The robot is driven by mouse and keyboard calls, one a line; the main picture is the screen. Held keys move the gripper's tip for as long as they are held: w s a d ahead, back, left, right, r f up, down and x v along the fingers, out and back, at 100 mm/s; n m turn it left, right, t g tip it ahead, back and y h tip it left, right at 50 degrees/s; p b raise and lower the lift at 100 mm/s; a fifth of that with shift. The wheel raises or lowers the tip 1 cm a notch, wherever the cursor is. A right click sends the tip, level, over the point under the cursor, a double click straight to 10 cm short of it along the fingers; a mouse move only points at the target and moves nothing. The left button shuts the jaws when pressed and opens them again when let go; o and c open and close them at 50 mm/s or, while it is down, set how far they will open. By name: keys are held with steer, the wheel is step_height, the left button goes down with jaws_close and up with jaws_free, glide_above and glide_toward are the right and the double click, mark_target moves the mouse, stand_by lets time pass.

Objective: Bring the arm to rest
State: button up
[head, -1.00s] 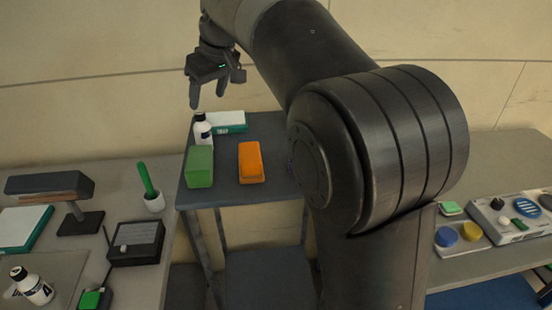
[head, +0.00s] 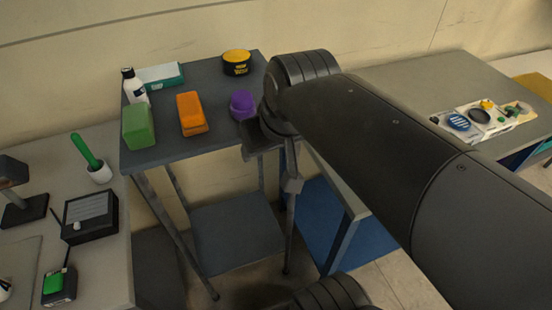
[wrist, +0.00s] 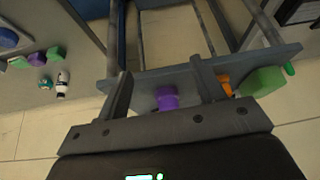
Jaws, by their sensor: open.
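My gripper (wrist: 160,68) is open in the wrist view, its two fingers spread with nothing held between them. Beyond the fingers the wrist view shows the small dark table (wrist: 150,80) and a purple object (wrist: 166,98) on it. In the head view my arm reaches in from the lower right, and its end hangs at the right edge of the small table (head: 165,152), close to the purple object (head: 242,104). The fingertips are hard to make out there, and I cannot tell whether anything touches the table.
The small table also holds a green block (head: 138,127), an orange block (head: 191,113), a white bottle (head: 134,87), a teal-and-white box (head: 160,76) and a yellow-and-black tin (head: 236,62). A grey bench (head: 440,80) stands right, another bench (head: 110,220) left.

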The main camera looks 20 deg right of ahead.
steer(key=shift+m+h, duration=0.3)
steer(key=shift+m, duration=0.1)
steer(key=s+f, duration=0.1)
steer(key=s+d+f, duration=0.1)
steer(key=s+f, duration=0.1)
